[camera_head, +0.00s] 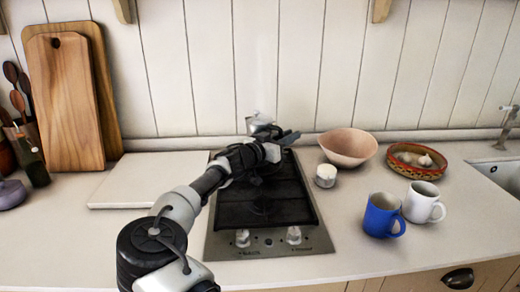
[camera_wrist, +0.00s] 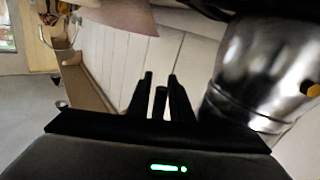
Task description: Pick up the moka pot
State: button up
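The moka pot (camera_head: 256,122) is a silvery metal pot at the back of the black gas hob, mostly hidden behind my gripper in the head view. In the wrist view its shiny body (camera_wrist: 258,70) fills the upper right, close to the camera, with a brass valve at the right edge. My gripper (camera_head: 288,137) is over the back of the hob, in front of the pot. In the wrist view the dark fingers (camera_wrist: 160,80) point up the picture, left of the pot body. A dark bar shows between them; I cannot tell what it is or whether they touch anything.
The hob (camera_head: 262,212) lies under my arm. To its right are a small white jar (camera_head: 325,176), a pink bowl (camera_head: 348,147), a patterned bowl (camera_head: 418,160), a blue mug (camera_head: 383,215) and a white mug (camera_head: 423,203). Cutting boards (camera_head: 68,105) stand at the left wall.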

grip_shut()
jog(key=shift+r, duration=0.1)
dwell(1.1)
